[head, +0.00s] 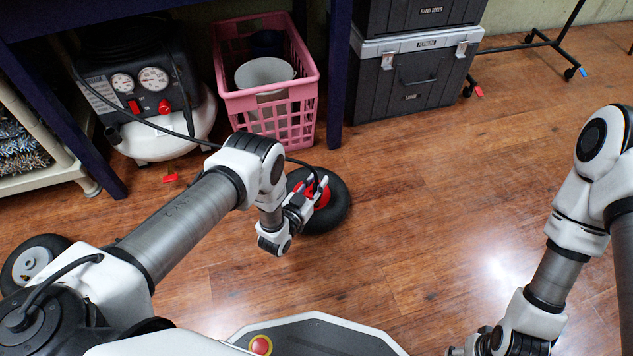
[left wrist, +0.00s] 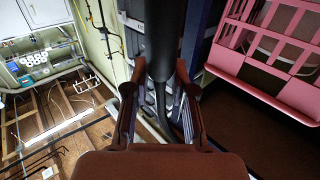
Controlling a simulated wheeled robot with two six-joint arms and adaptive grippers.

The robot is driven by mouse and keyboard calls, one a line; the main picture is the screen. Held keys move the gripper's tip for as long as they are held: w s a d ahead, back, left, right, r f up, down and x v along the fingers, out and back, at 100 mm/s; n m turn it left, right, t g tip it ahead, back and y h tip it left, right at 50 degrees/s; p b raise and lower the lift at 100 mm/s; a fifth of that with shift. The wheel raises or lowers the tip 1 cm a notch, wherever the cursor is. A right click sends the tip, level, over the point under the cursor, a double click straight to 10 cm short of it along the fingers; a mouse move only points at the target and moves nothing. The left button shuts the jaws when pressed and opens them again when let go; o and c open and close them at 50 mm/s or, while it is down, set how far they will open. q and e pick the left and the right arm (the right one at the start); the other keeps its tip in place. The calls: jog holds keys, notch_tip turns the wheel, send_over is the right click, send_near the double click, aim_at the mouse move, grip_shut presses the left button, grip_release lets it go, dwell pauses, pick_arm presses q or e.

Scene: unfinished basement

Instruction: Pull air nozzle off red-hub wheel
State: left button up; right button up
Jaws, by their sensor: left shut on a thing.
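The red-hub wheel (head: 338,208) lies on the wooden floor, a black tyre around a red hub, partly hidden by my left gripper. My left gripper (head: 318,187) is over the hub. In the left wrist view its fingers (left wrist: 161,85) are shut on a thick black piece, the air nozzle (left wrist: 166,35). A thin black hose (head: 303,163) curves down to the gripper. Whether the nozzle touches the wheel's valve is hidden. My right gripper (head: 468,347) is at the bottom edge, mostly cut off, away from the wheel.
A compressor (head: 155,145) with gauges stands behind left. A pink basket (head: 262,104) and stacked grey toolboxes (head: 412,85) stand at the back. A table leg (head: 338,85) rises beside the basket. Another wheel (head: 35,262) lies at the left edge. The floor to the right is clear.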

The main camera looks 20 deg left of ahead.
pick_arm(q)
grip_shut()
jog(key=shift+r+p, duration=1.65)
jog(key=shift+r, duration=0.15)
